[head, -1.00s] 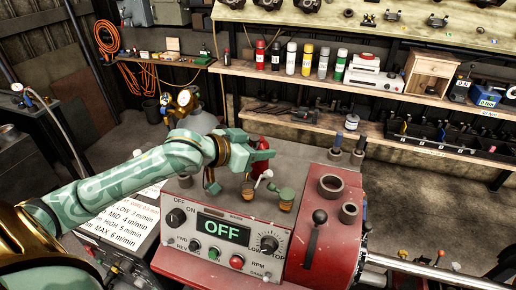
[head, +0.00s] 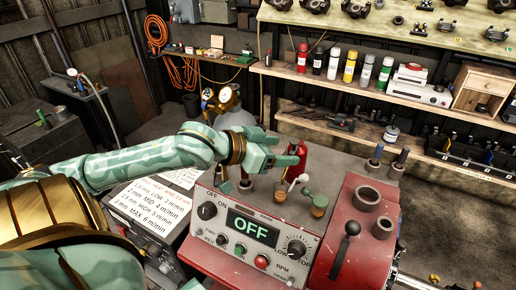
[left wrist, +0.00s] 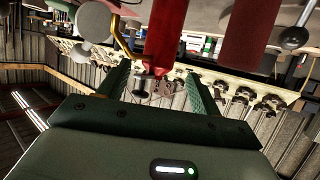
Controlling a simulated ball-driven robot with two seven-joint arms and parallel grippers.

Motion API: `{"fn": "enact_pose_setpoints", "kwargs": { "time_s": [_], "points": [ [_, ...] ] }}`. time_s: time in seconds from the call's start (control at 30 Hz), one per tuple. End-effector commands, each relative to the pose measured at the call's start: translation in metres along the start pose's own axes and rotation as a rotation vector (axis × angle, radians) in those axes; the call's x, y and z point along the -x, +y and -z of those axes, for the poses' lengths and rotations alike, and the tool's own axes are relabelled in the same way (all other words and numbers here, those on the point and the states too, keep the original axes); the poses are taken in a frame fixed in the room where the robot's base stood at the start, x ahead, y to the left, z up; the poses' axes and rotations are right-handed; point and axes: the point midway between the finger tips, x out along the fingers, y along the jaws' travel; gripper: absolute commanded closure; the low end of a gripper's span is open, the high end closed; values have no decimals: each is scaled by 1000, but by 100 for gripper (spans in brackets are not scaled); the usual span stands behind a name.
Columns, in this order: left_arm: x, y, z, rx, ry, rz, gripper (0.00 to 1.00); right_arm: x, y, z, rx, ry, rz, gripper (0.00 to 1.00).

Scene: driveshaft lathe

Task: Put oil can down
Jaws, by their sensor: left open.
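The red oil can (head: 299,157) stands upright on the grey top of the lathe's headstock, behind the control panel with the OFF display (head: 252,230). My left gripper (head: 289,150) is at the can's left side, with its fingers apart and pointing towards it. In the left wrist view, the green fingers (left wrist: 160,88) are spread. A red cylindrical part (left wrist: 166,35) shows just beyond them, and I cannot tell whether they touch it. My right gripper is not in view.
Upright cylindrical holders (head: 372,165) are to the right. Some grey top between is clear. A shelf with spray cans (head: 349,67) is behind.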

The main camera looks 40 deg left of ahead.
Motion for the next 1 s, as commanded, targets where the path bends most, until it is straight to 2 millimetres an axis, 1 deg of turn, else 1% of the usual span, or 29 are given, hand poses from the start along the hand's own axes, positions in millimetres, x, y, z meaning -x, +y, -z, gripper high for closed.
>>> {"fn": "enact_pose_setpoints", "kwargs": {
  "time_s": [0.1,0.3,0.5,0.67,1.0],
  "points": [
    [18,1,-1,2,-5,-3,36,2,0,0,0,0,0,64],
    [43,2,1,3,-3,-3,36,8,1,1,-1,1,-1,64],
    [61,1,1,3,-1,-4,36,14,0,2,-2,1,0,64],
    [66,1,1,-1,0,-2,36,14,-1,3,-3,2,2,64],
    [66,1,1,-1,1,-2,36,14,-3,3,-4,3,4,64]
  ]
}}
